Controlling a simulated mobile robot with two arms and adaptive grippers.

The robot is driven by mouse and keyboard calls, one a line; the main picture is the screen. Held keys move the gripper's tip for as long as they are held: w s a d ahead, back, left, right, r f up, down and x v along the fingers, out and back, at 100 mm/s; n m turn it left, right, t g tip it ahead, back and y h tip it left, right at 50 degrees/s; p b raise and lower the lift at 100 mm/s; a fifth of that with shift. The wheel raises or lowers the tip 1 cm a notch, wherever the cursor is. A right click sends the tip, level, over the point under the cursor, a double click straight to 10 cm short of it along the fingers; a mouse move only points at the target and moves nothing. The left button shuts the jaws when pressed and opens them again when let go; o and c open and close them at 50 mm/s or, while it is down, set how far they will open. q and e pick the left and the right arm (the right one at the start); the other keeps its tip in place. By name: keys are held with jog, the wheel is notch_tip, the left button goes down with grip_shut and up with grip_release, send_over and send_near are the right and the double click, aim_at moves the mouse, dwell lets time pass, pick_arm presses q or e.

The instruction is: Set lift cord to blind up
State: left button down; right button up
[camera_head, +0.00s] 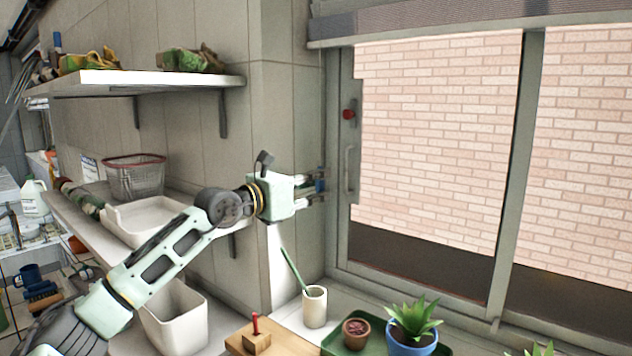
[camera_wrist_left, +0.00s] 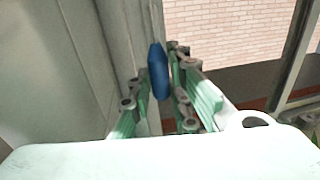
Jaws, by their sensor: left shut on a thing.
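My left gripper (camera_head: 318,187) reaches in from the left to the corner beside the window frame. It is shut on a small blue cord handle (camera_head: 320,186), which shows between its fingers. In the left wrist view the blue handle (camera_wrist_left: 158,72) stands nearly upright between the green-padded fingers (camera_wrist_left: 160,108). The cord itself is too thin to follow clearly. The blind (camera_head: 465,18) is gathered at the top of the window, and the glass below it is uncovered. My right gripper is not in view.
The window (camera_head: 430,150) has a handle (camera_head: 349,170) close right of the gripper. A wall shelf (camera_head: 130,82) is upper left; a wire basket (camera_head: 135,178) stands on the lower shelf.

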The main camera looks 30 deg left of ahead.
pick_arm(q)
notch_tip(320, 180, down, 5)
jog(key=shift+r+b, duration=0.1)
jog(key=shift+b, duration=1.1)
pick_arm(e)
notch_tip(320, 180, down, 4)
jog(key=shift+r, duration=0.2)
pick_arm(q)
jog(key=c, duration=1.6)
grip_release()
jog(key=shift+s+a+r, duration=0.1)
jog(key=shift+r, duration=0.15)
jog(key=shift+c, duration=0.2)
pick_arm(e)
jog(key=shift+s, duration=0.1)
pick_arm(q)
jog(key=v, duration=1.2)
